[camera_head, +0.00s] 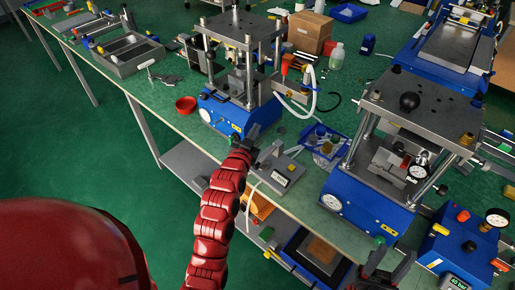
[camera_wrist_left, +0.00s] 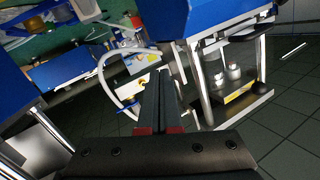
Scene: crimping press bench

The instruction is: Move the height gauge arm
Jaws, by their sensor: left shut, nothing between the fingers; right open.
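A grey block device with a small display (camera_head: 283,173) sits near the front edge of the bench, just right of my left gripper. It may be the height gauge; I cannot clearly make out its arm. My left gripper (camera_head: 247,136) is at the end of the red arm, between the middle blue press and this device, partly hiding what is behind it. In the left wrist view its fingers (camera_wrist_left: 160,82) are together with nothing between them. My right gripper (camera_head: 388,264) is open and empty at the lower right, in front of the right press.
The middle press (camera_head: 219,115) and the right press (camera_head: 362,207) flank the device. A blue bin (camera_head: 325,145) stands behind it. A red bowl (camera_head: 186,104) lies on the green bench at left. A blue box with gauge (camera_head: 465,240) stands at right. A lower shelf runs below.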

